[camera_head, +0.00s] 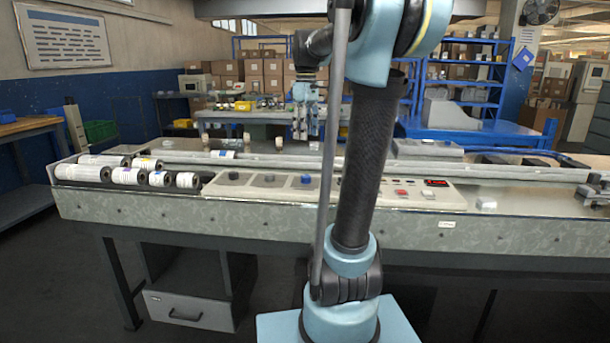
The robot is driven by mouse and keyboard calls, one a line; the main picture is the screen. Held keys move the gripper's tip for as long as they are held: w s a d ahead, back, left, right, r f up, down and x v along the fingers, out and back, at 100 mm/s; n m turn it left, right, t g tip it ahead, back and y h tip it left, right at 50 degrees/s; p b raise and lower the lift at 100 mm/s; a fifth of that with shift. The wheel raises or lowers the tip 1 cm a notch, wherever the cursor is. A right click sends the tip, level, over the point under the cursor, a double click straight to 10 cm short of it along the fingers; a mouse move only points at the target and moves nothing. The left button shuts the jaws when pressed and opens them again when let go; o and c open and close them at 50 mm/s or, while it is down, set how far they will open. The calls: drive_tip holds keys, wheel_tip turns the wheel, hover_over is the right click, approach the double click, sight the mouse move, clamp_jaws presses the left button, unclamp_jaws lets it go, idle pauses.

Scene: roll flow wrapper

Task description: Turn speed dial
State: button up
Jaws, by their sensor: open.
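A pale control panel (285,188) is set into the machine's front. On it are a dark knob (234,175), another dark knob (269,177) and a blue knob (306,179). I cannot tell which one is the speed dial; no labels are readable. My gripper (301,132) hangs pointing down behind and above the panel, near the blue knob in the picture. It looks open and empty, apart from the knobs. My arm stands in front of the panel and hides part of its middle.
A red display (436,182) and red buttons (400,192) are on the panel's right part. Several white-labelled rolls (128,176) lie at the machine's left end. A long grey bar (255,160) runs behind the panel. A drawer unit (187,309) stands underneath.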

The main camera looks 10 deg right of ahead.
sight(306, 176)
wheel_tip(306, 176, down, 15)
drive_tip(key=shift+f, duration=0.15)
idle(0.4)
drive_tip(key=shift+c, duration=0.2)
drive_tip(key=c, duration=1)
